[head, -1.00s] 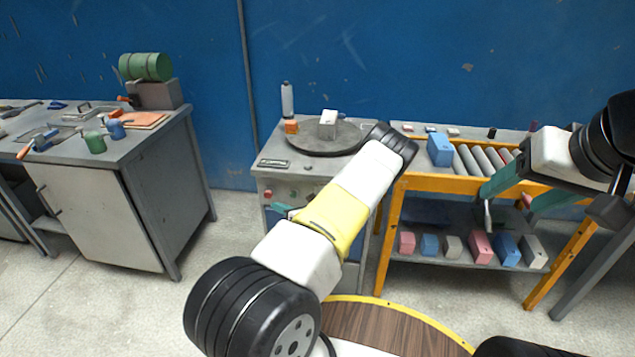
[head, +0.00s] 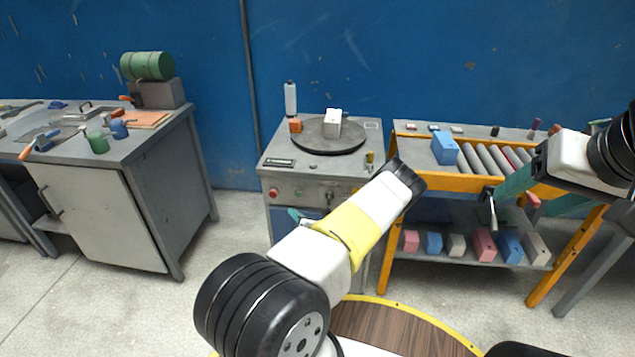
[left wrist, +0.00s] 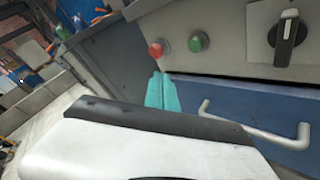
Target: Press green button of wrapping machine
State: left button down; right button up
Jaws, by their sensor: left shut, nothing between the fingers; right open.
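The wrapping machine (head: 283,178) is a grey cabinet with a dark round turntable on top. Its green button (left wrist: 199,41) is on the front panel, right of the red button (left wrist: 159,49); both show small in the head view. My left gripper (left wrist: 159,77) is shut and empty, its teal fingers pointing at the panel. In the left wrist view its tips appear just below the red button, to the lower left of the green one; contact is not visible. My right gripper (head: 518,201) is open and empty in front of the roller table.
A dark rotary knob (left wrist: 287,37) is right of the buttons, and a bar handle (left wrist: 262,132) sits on the blue panel below. A white box (head: 332,122) stands on the turntable. The roller table (head: 450,183) is to the right, a workbench (head: 95,210) to the left.

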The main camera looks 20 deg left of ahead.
aim_at(298, 194)
pick_arm(q)
jog(key=w+a, duration=0.1)
jog(key=w, duration=0.5)
jog(key=shift+w+a, duration=0.35)
jog(key=shift+w, duration=0.05)
jog(key=shift+w, duration=0.15)
dwell(1.6)
jog(key=shift+w+a, duration=0.1)
jog(key=shift+w, duration=0.15)
